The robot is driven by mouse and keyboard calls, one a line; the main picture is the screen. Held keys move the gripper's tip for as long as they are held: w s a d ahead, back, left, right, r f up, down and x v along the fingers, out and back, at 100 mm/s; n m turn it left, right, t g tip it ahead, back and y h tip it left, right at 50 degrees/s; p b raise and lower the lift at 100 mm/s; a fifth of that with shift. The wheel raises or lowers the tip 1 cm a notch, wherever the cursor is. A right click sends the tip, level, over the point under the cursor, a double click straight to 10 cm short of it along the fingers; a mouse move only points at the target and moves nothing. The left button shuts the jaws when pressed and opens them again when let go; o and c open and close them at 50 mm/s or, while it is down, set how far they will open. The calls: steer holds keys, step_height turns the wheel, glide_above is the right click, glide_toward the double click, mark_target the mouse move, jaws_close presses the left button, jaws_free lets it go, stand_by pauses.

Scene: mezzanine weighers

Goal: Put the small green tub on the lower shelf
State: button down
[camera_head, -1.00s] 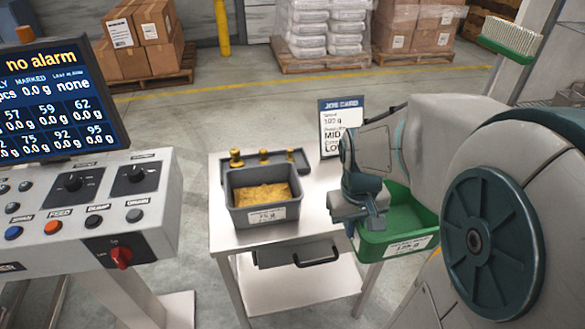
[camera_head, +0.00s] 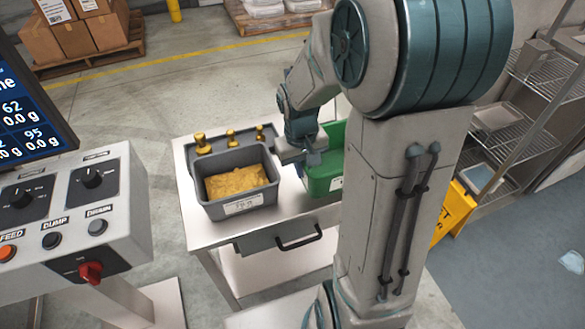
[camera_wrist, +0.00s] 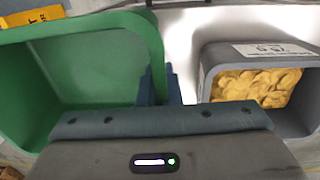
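The small green tub (camera_head: 322,182) is at the right end of the steel table, partly hidden behind my arm. Its open, empty inside and rim also show at the left of the wrist view (camera_wrist: 75,70). My gripper (camera_head: 300,158) is at the tub's left wall. In the wrist view my fingers (camera_wrist: 160,84) are close together with the tub's wall between them. I cannot tell whether the tub rests on the table. The table's lower shelf (camera_head: 265,266) is a bare pale panel below the drawer. A wire rack with several shelves (camera_head: 490,130) stands at the right.
A grey tub of yellow chips (camera_head: 242,208) stands on the table (camera_head: 205,232) left of the green tub. A tray with brass weights (camera_head: 190,150) is behind it. A drawer handle (camera_head: 300,240) sticks out in front. A yellow floor sign (camera_head: 452,212) stands right of the table. The control panel (camera_head: 75,215) is at left.

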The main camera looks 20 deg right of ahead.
steer(key=shift+w+a+f+p, duration=0.15)
steer(key=shift+w+f, duration=0.5)
steer(key=shift+f, duration=0.4)
steer(key=shift+w+f+p, duration=0.15)
steer(key=shift+w+f, duration=0.45)
steer(key=shift+f, duration=0.45)
steer(key=shift+w+a+f+p, duration=0.15)
steer(key=shift+w+f, duration=0.5)
steer(key=shift+f, duration=0.4)
steer(key=shift+f, duration=0.15)
steer(key=c, duration=1.6)
jaws_free()
